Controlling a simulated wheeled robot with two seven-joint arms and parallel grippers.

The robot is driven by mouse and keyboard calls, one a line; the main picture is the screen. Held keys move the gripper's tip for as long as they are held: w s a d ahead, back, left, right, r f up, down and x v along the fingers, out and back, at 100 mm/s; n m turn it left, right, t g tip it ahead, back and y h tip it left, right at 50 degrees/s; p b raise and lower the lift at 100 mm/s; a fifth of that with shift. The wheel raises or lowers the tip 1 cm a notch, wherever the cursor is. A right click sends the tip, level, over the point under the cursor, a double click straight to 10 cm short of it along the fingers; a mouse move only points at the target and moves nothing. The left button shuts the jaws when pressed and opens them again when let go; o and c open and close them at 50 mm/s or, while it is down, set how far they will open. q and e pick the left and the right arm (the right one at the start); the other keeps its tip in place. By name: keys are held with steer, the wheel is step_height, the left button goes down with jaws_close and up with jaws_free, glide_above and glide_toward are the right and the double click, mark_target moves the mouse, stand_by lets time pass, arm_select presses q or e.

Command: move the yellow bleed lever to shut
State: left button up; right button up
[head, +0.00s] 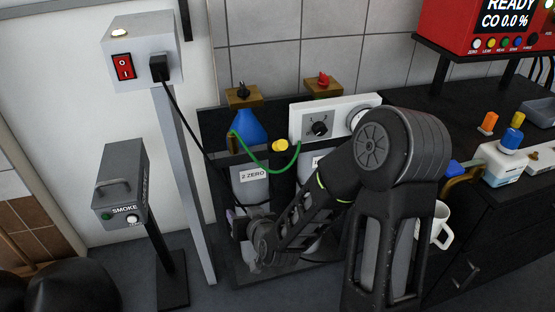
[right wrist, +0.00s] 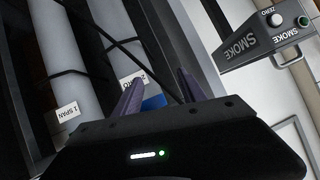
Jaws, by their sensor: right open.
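A small yellow part (head: 280,145), which looks like the bleed lever, sits just below the white panel (head: 335,117) with the selector dial, beside a green hose. I cannot tell its exact position setting. My right arm reaches down from the right, and its wrist end is low in front of the cylinder labelled 2 ZERO (head: 253,186), below and left of the yellow part. The yellow part does not show there. My left gripper is not in view.
A grey SMOKE box (head: 120,183) on a post and a white switch box (head: 143,55) stand left of the cylinders. A black cable and the green hose (head: 270,168) hang in front of them. The dark bench at right holds a white mug (head: 442,225).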

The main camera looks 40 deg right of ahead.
mark_target(278, 146)
arm_select(q)
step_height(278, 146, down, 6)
steer(key=b, duration=0.3)
steer(key=shift+b, duration=0.4)
arm_select(e)
steer(key=d+r+m+t+h, duration=0.2)
steer(key=d+r+t+h, duration=0.2)
steer(key=d+r, duration=0.8)
step_height(278, 146, up, 2)
steer(key=s+h, duration=0.1)
steer(key=h, duration=0.1)
steer(key=shift+d+r+h, duration=0.15)
steer(key=shift+r+h, duration=0.05)
steer(key=shift+h, duration=0.1)
steer(key=shift+w, duration=0.1)
steer(key=x, duration=0.7)
steer(key=shift+w+d, duration=0.1)
steer(key=shift+w, duration=0.25)
steer(key=shift+c, duration=0.6)
jaws_close()
